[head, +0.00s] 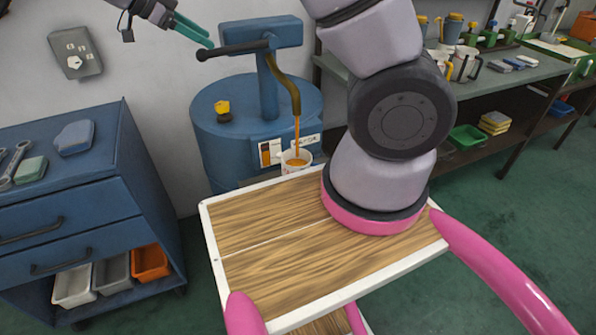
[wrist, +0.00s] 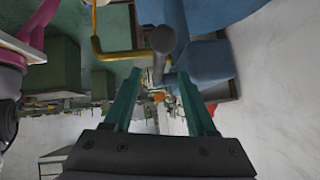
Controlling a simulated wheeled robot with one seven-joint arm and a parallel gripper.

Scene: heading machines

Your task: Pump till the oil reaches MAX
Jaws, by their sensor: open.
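A blue drum (head: 233,135) carries a blue hand pump (head: 267,85) with a dark handle (head: 232,50) sticking out to the left. An orange stream of oil (head: 297,132) runs from the curved spout (head: 292,95) into a white cup (head: 303,168). The oil in the cup looks orange; a MAX mark is too small to read. My gripper (head: 208,38) is open, its teal fingers just above the handle's left end. In the wrist view the handle (wrist: 160,62) shows between the spread fingertips of my gripper (wrist: 159,75); contact cannot be told.
A label panel (head: 270,153) is on the drum's front. A blue drawer cabinet (head: 70,200) with tools stands left. A workbench (head: 490,80) with mugs and sponges stands right. A grey box (head: 74,52) hangs on the wall. My arm covers the area right of the drum.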

